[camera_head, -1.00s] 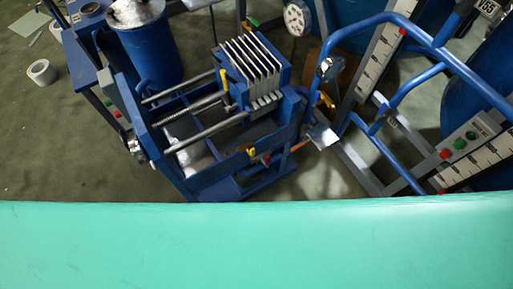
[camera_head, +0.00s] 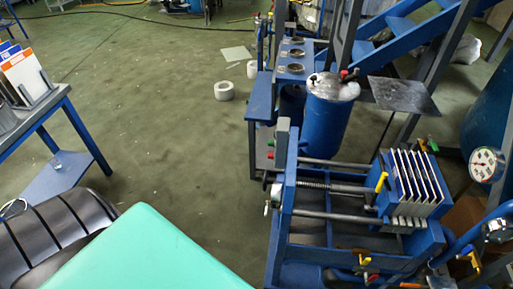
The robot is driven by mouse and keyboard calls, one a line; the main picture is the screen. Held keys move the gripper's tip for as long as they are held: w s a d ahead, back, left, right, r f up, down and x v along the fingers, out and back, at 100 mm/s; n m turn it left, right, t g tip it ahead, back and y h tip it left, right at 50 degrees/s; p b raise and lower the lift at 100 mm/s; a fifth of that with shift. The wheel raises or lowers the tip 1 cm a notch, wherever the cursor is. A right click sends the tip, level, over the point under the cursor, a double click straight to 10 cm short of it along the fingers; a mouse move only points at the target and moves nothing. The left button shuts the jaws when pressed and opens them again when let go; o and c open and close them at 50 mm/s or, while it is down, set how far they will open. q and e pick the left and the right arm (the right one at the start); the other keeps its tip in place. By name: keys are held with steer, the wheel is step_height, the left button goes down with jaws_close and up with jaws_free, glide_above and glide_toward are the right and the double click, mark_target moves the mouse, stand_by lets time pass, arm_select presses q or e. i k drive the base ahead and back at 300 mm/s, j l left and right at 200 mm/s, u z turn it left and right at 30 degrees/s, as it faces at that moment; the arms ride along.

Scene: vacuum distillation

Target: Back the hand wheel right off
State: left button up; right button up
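The blue filter press (camera_head: 285,225) stands at the lower right in the head view. Its hand wheel (camera_head: 272,198) is a small, pale metal part on the outer left face of the end frame, seen nearly edge-on. A threaded screw (camera_head: 335,187) runs from the frame to the right, between two smooth rods. It reaches toward a blue block with a stack of pale plates (camera_head: 414,178). Neither of my grippers is in view, and nothing touches the wheel.
A blue drum (camera_head: 328,122) stands behind the press. A pressure gauge (camera_head: 486,165) is at the right edge. A blue-framed table (camera_head: 55,105) with a file rack is at the left. White rolls (camera_head: 224,91) lie on the floor. The green floor left of the press is open.

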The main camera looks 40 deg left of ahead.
mark_target(265, 180)
steer(key=k+j+u, duration=0.15)
steer(key=j, duration=0.2)
steer(key=k+j+u, duration=0.1)
steer(key=k+j, duration=0.15)
steer(key=k+j+u, duration=0.15)
steer(key=j, duration=0.35)
steer(key=i+j+z, duration=0.2)
steer(key=k+j, duration=0.1)
